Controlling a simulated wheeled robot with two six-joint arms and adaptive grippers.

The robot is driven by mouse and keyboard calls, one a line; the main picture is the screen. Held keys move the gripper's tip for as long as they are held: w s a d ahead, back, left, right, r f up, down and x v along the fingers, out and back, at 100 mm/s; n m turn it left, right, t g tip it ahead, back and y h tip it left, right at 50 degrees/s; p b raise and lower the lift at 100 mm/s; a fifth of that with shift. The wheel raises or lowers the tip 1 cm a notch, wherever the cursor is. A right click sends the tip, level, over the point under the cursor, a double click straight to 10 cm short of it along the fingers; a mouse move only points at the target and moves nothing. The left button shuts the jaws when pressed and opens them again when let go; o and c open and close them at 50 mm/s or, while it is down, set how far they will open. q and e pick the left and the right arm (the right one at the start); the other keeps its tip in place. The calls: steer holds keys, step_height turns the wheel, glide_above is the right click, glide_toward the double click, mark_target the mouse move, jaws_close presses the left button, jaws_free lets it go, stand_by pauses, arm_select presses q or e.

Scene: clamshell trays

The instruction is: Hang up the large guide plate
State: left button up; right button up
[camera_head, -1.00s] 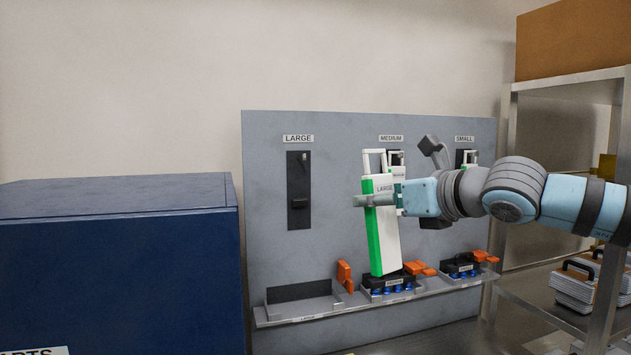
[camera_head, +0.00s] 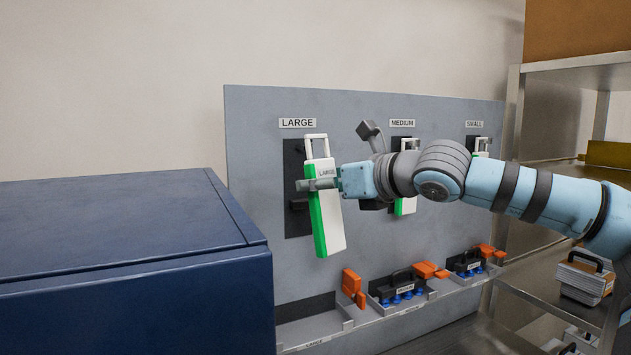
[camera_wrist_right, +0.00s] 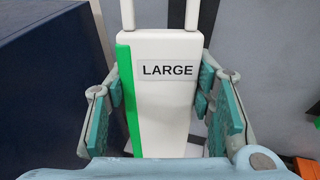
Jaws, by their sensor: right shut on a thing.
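The large guide plate (camera_head: 328,222) is white with a green edge, a loop handle on top and a LARGE label. My right gripper (camera_head: 318,184) is shut on its upper part and holds it slightly tilted. The plate is in front of the dark LARGE bracket (camera_head: 295,222) on the grey panel and hides part of it; I cannot tell whether they touch. In the right wrist view the plate (camera_wrist_right: 166,112) stands between the two teal-padded fingers (camera_wrist_right: 166,105). My left gripper is not in view.
A blue cabinet (camera_head: 130,280) fills the lower left. Another white and green plate (camera_head: 404,206) hangs under the MEDIUM label, partly behind my arm. A ledge (camera_head: 390,315) below carries black and orange parts. A metal shelf (camera_head: 513,130) stands at right.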

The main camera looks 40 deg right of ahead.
steer(key=shift+s+d+r, duration=0.2)
steer(key=shift+d+r, duration=0.05)
steer(key=shift+d, duration=0.05)
steer(key=shift+d+p, duration=0.3)
steer(key=shift+p, duration=0.15)
arm_select(q)
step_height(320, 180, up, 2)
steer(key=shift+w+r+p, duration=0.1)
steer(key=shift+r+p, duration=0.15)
steer(key=shift+p, duration=0.4)
arm_select(e)
steer(key=w+d+f, duration=0.2)
steer(key=w, duration=0.6)
steer(key=shift+w+d, duration=0.3)
steer(key=shift+f, duration=0.1)
